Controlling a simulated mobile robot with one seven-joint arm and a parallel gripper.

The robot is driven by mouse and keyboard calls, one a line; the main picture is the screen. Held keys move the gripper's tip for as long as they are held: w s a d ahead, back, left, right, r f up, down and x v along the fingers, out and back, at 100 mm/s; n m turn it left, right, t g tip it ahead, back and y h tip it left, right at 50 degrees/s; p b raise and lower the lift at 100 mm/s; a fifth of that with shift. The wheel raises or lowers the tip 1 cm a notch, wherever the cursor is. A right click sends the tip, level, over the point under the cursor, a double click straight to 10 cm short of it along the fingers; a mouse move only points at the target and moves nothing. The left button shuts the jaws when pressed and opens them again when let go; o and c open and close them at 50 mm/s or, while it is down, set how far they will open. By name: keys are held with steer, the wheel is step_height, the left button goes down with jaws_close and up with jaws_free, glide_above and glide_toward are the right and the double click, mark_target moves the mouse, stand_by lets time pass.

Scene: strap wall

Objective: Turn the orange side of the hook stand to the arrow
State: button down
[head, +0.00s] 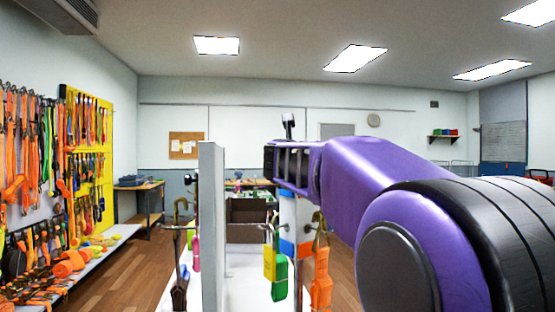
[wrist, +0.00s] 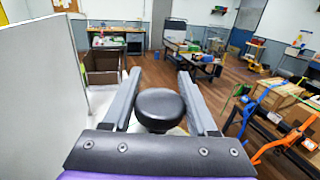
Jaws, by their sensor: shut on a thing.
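The hook stand (head: 288,212) is a pale upright post with hooks, right of centre in the head view. Its visible lower face shows a blue band (head: 286,248) and an orange patch (head: 305,249) to the right. Yellow, green and orange straps hang from its hooks. My gripper (head: 285,165) is at the top of the post. In the wrist view my gripper (wrist: 158,75) has its fingers on either side of a round black knob (wrist: 160,105), shut on it. I cannot make out the arrow in either view.
A tall grey panel (head: 211,220) stands close to the left of the stand. Beyond it are more hooks with a pink tag (head: 196,251). A strap wall (head: 88,140) and low shelf line the left. Brown bins (head: 247,212) stand behind. Wooden floor is open at the left.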

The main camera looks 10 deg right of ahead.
steer(key=shift+s+d+m+g+h+p, duration=0.2)
steer(key=shift+m+g+h+p, duration=0.1)
steer(key=shift+m+g+h, duration=0.9)
steer(key=shift+s+d+m+g+h+p, duration=0.1)
steer(key=shift+d+m+g+h+p, duration=0.15)
steer(key=shift+m+g+h, duration=0.95)
steer(key=shift+h, duration=0.5)
steer(key=shift+c, duration=1)
jaws_free()
steer(key=b+v, duration=0.1)
steer(key=v, duration=1.1)
steer(key=shift+s+d+f, duration=0.15)
steer(key=shift+f, duration=0.05)
